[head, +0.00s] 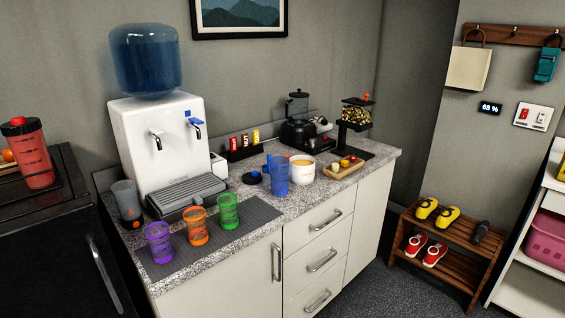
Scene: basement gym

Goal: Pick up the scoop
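I cannot clearly make out a scoop in the head view. A white tub (302,170) with orange-yellow contents stands open on the counter (255,206), right of a blue cup (280,176). Whether a scoop lies inside it is too small to tell. A round black lid-like piece (252,178) lies left of the blue cup. Neither of my grippers is in view.
Purple (159,243), orange (195,227) and green (228,212) cups stand on a grey mat near the counter's front edge. A water dispenser (158,135) stands behind them. A small wooden tray (343,168) sits right of the tub. Floor (385,285) is clear before the drawers.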

